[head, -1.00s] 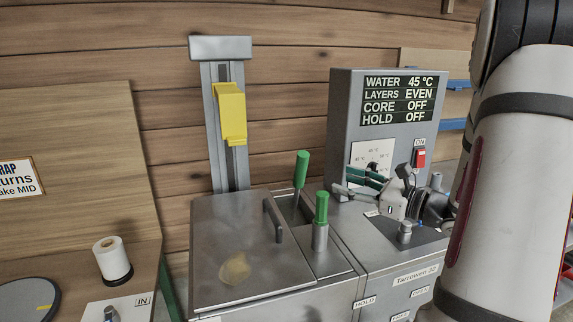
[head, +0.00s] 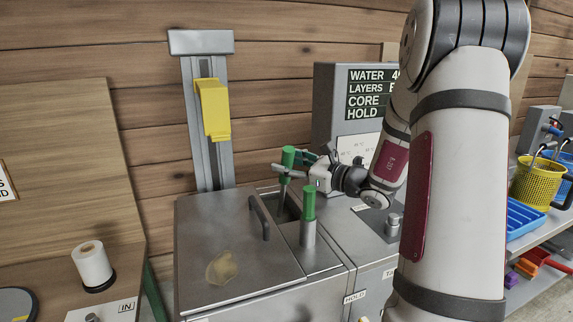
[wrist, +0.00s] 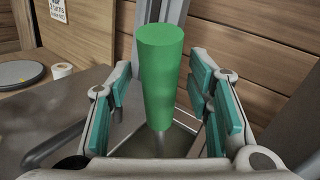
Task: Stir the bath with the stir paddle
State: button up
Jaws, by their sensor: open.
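The stir paddle (head: 288,157) has a green handle on a thin metal shaft and stands in the narrow opening of the metal bath (head: 330,258), beside its lid. In the wrist view its green handle (wrist: 160,75) is upright between my fingers, with the shaft running down into the opening. My gripper (head: 291,165) is open around the handle, with gaps visible on both sides in the wrist view (wrist: 161,92). The paddle's lower end is hidden in the bath.
A second green handle (head: 309,203) on a metal post stands just in front. The lid (head: 225,265) with a dark bar handle covers the left part of the bath. A column with a yellow piece (head: 214,110) rises behind. A control box (head: 330,100) stands to the right.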

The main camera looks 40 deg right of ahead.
jog(key=shift+w+a, duration=0.1)
jog(key=shift+w, duration=0.2)
grip_shut()
